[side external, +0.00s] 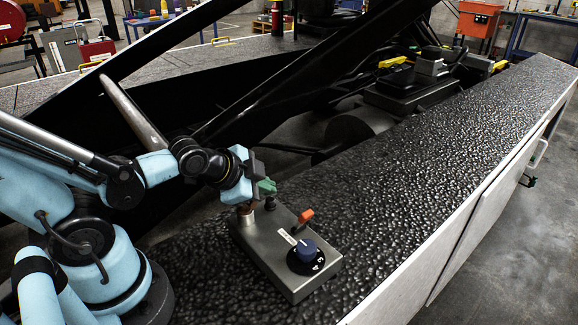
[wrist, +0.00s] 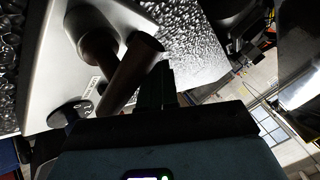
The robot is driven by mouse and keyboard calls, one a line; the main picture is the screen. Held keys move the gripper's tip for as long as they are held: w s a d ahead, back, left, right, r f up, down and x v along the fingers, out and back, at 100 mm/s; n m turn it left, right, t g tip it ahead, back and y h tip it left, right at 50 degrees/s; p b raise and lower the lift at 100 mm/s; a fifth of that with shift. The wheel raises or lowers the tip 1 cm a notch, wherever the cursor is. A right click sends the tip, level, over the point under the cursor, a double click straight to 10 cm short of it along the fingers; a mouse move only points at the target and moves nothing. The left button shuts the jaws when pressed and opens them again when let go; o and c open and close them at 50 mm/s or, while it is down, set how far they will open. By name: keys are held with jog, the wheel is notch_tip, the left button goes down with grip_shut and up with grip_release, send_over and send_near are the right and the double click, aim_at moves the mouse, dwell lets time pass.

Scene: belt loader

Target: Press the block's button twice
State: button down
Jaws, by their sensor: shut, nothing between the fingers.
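The block (side external: 262,255) is a grey box on the black textured deck. In the wrist view, the block's pale face (wrist: 58,45) bears two brown cylindrical parts (wrist: 133,72) and the dark dial (wrist: 70,113). I cannot tell which part is the button. My gripper (side external: 264,187) is shut and empty, low over the block's far end. Its dark fingers (wrist: 155,88) show beside the brown parts; contact is unclear.
The textured deck (side external: 430,150) is clear to the right of the block and ends at a pale edge. Black slanted beams (side external: 290,80) rise behind my gripper. Dark machinery (side external: 400,88) with yellow parts stands farther back.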

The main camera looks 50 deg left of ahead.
notch_tip(320, 180, up, 4)
jog(key=shift+r, duration=0.25)
dwell(2.7)
jog(key=shift+w+r, duration=0.15)
jog(key=shift+r, duration=0.95)
jog(key=shift+w+r, duration=0.1)
jog(key=shift+r, duration=0.95)
jog(key=shift+f, duration=4.35)
jog(key=shift+f, duration=0.2)
jog(key=shift+f, duration=0.3)
